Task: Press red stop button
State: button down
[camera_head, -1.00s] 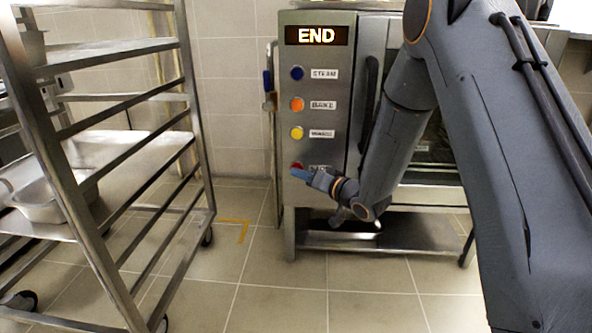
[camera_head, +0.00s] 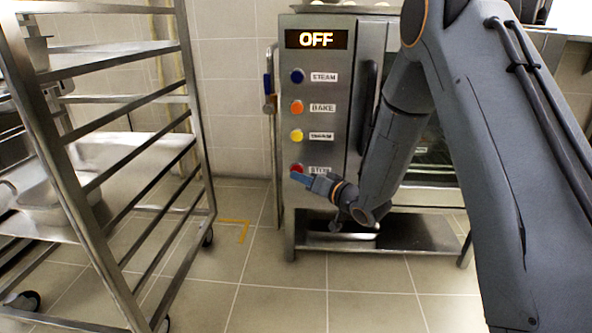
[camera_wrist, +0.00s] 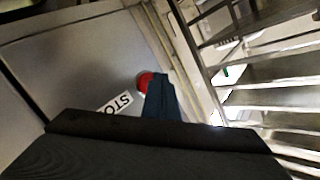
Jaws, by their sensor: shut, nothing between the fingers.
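The red stop button (camera_head: 296,168) is the lowest of the buttons on the oven's control panel (camera_head: 322,205). The display (camera_head: 317,38) above them reads OFF. My gripper (camera_head: 301,179) is shut and empty, its blue fingertips just below and in front of the red button in the head view. In the wrist view the red button (camera_wrist: 145,82) shows beside the fingertips (camera_wrist: 160,92), which cover part of it. The STOP label (camera_wrist: 115,104) lies next to it. I cannot tell whether the tips touch the button.
Blue (camera_head: 297,74), orange (camera_head: 297,107) and yellow (camera_head: 296,135) buttons sit above the red one. The oven's door handle (camera_head: 369,95) is right of the panel. A metal rack (camera_head: 190,100) with trays stands at the left. Tiled floor between rack and oven is clear.

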jog(key=shift+s, duration=0.25)
jog(key=shift+s+a+p, duration=0.1)
jog(key=shift+s+p, duration=1.25)
jog(key=shift+s, duration=1)
jog(key=shift+a+r, duration=0.1)
